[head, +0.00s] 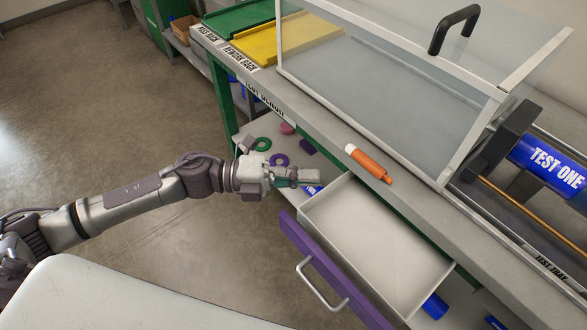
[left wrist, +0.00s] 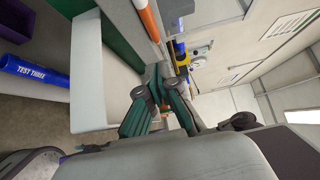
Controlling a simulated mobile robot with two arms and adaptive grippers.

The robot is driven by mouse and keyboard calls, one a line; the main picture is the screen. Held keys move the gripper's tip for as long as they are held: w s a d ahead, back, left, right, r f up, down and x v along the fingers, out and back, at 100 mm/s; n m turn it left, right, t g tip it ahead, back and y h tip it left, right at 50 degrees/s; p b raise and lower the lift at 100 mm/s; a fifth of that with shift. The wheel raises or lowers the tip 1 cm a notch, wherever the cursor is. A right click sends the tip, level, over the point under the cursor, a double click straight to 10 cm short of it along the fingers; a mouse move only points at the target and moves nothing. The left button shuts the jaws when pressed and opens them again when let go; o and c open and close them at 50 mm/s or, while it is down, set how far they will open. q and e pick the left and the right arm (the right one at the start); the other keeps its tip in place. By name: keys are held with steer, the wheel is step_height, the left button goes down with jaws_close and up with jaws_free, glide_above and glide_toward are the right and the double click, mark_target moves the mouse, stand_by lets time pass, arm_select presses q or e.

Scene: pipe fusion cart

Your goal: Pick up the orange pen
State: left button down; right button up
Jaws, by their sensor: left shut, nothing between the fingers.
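The orange pen (head: 368,163) lies on the grey bench top near its front edge, with a white end toward the upper left. It also shows at the top of the left wrist view (left wrist: 149,20), partly cut off by the frame. My left gripper (head: 318,175) is shut and empty. It is in front of the bench edge, near the drawer's upper left corner, to the left of the pen and apart from it. Its teal fingers show in the left wrist view (left wrist: 160,72). My right gripper is in neither view.
An open, empty drawer (head: 375,240) with a purple front (head: 325,270) juts from the bench. A clear-sided cover (head: 385,85) with a black handle stands behind the pen. Rings and other small pieces lie on the lower shelf. A blue TEST ONE tube (head: 548,165) is at right.

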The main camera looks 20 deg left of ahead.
mark_target(359, 161)
arm_select(q)
steer(key=w+d, duration=0.1)
steer(key=d, duration=0.1)
steer(key=w+d, duration=0.1)
steer(key=d, duration=0.1)
steer(key=w+d+p, duration=0.1)
steer(key=d, duration=0.1)
steer(key=shift+w+d, duration=0.2)
steer(key=shift+w, duration=0.2)
steer(key=shift+w+d, duration=0.25)
steer(key=shift+w, duration=0.2)
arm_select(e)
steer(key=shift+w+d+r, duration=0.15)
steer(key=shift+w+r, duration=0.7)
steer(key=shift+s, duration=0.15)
arm_select(q)
steer(key=shift+w+d, duration=0.55)
steer(key=shift+w, duration=0.35)
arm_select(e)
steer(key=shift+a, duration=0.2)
arm_select(q)
steer(key=shift+a, duration=0.1)
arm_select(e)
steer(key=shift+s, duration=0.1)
